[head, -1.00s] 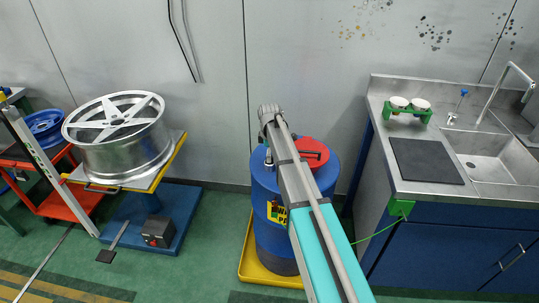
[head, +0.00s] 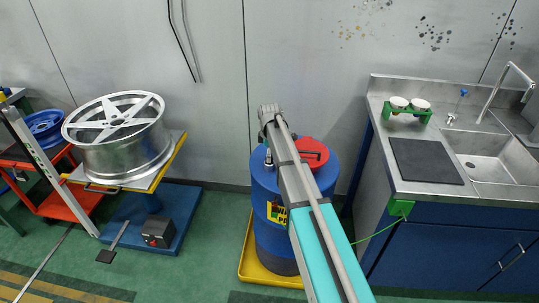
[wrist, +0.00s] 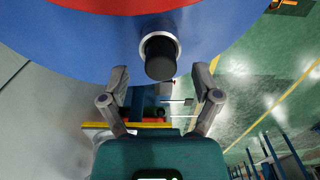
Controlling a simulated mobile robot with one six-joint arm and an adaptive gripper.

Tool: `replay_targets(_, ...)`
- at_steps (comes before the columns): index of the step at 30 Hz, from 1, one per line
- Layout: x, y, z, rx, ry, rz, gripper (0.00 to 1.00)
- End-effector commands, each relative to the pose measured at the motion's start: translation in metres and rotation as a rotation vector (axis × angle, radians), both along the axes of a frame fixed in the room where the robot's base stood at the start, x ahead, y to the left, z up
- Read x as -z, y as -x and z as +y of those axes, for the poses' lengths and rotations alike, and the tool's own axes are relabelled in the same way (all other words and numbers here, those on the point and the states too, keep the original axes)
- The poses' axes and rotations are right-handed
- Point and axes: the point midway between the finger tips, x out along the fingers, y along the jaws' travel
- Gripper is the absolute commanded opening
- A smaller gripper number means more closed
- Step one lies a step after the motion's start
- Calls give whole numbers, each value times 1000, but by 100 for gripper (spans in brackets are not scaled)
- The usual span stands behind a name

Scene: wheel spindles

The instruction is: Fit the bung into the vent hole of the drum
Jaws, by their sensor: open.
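The blue drum (head: 266,205) stands upright behind my arm, with a red lid or panel (head: 314,150) on its top. In the wrist view the drum top (wrist: 70,30) fills the upper part. A black bung (wrist: 160,58) stands at a silver ring (wrist: 146,30) on the drum top, which looks like the vent hole's rim. I cannot tell how deep it sits. My gripper (wrist: 162,76) is open, its fingers on either side of the bung's near end with gaps to both.
The drum stands in a yellow tray (head: 246,268). A steel sink counter (head: 440,190) with a dark mat (head: 425,160) is close on the right. A silver wheel (head: 120,140) lies on a stand (head: 165,160) to the left. Green floor lies between the stand and drum.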

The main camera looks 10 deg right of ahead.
Motion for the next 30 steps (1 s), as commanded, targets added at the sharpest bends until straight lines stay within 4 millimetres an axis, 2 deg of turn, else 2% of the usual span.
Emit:
replay_targets(1, -9, 0, 0, 0, 0, 0, 81)
replay_targets(3, -8, 0, 1, 0, 0, 0, 81)
replay_targets(18, -52, 0, 0, 0, 0, 0, 81)
replay_targets(30, -63, 0, 0, 0, 0, 0, 81)
